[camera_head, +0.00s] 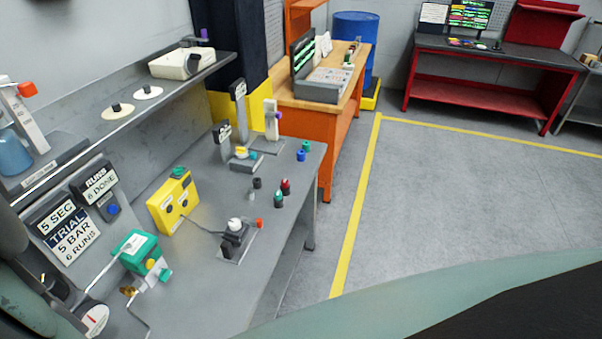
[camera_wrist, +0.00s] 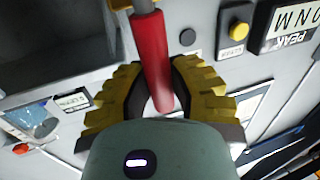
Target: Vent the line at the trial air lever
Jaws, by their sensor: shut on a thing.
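A red lever handle (camera_wrist: 152,62) runs down the middle of the wrist view from a metal stem at the top. My gripper (camera_wrist: 158,88), with yellow and black fingers, is shut on this red handle, with one finger on each side. The lower end of the handle reaches down to my gripper's body. In the head view neither the red lever nor my gripper's fingers can be made out; my own arm covers the lower left corner. A round white gauge (camera_head: 95,319) shows partly there. A green actuator (camera_head: 137,249) stands on the grey bench.
A trial sign (camera_head: 66,232) reads 5 bar. A yellow box (camera_head: 173,203) and small parts stand on the bench (camera_head: 215,290). In the wrist view a yellow button (camera_wrist: 238,31) and a PEAK display (camera_wrist: 288,28) are near the lever. The floor (camera_head: 450,190) at right is clear.

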